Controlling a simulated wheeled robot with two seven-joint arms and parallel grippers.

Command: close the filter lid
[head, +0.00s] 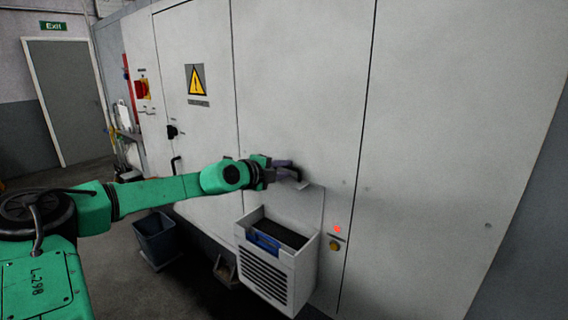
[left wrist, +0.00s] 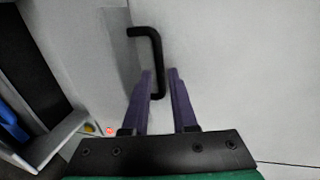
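The filter lid (head: 308,205) stands raised above the white louvred filter box (head: 272,282), close against the machine wall. The box is open at the top and shows a dark filter with a blue part (head: 264,243). A black bar handle (left wrist: 155,42) shows in the left wrist view, and its lower end reaches between my fingers. My left gripper (head: 290,172) is at this handle in the head view. In the left wrist view its purple fingers (left wrist: 160,72) are apart on either side of the bar, with a gap on the right. My right gripper is not in view.
A red light (head: 337,229) and an amber knob (head: 334,245) sit on the wall right of the box. A dark bin (head: 157,240) stands on the floor to the left. The machine wall (head: 430,130) to the right is bare.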

